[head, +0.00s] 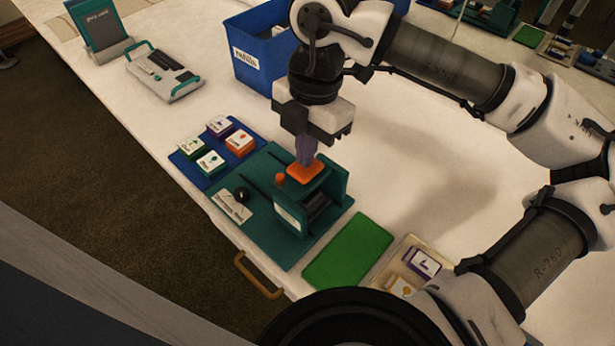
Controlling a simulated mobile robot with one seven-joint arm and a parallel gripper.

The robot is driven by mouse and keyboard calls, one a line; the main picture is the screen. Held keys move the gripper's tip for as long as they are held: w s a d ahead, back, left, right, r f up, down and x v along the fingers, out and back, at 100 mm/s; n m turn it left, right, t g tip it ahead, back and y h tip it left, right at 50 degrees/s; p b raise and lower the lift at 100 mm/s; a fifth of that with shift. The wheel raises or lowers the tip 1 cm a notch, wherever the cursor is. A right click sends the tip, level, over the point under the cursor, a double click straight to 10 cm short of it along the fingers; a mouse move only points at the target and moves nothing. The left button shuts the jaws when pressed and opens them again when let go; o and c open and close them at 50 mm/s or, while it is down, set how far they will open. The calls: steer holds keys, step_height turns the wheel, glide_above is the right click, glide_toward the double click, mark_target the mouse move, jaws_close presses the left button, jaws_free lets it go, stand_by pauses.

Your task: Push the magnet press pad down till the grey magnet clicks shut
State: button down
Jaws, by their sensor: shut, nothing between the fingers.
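The magnet press, a dark teal device (285,215) on a teal base board, stands near the front edge of the white table. Its orange press pad (304,171) is on top. My gripper (304,162) points straight down with its purplish fingers shut and empty. The fingertips are at the pad's top; whether they touch it or hover just above, I cannot tell. A dark roller-like part (317,207) shows inside the press under the pad. I cannot make out a grey magnet; the press body and my gripper may hide it.
A blue tray (188,159) with several coloured blocks lies left of the press. A green mat (350,252) and a beige tray (383,265) with blocks lie to the right. A blue bin (262,80) stands behind. A brown handle (258,276) juts from the front edge.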

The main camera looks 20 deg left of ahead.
steer(key=shift+f+b, duration=1)
steer(key=shift+f, duration=0.1)
steer(key=shift+r, duration=0.1)
steer(key=shift+r+p, duration=2.2)
steer(key=shift+r, duration=1.55)
steer(key=shift+f, duration=0.1)
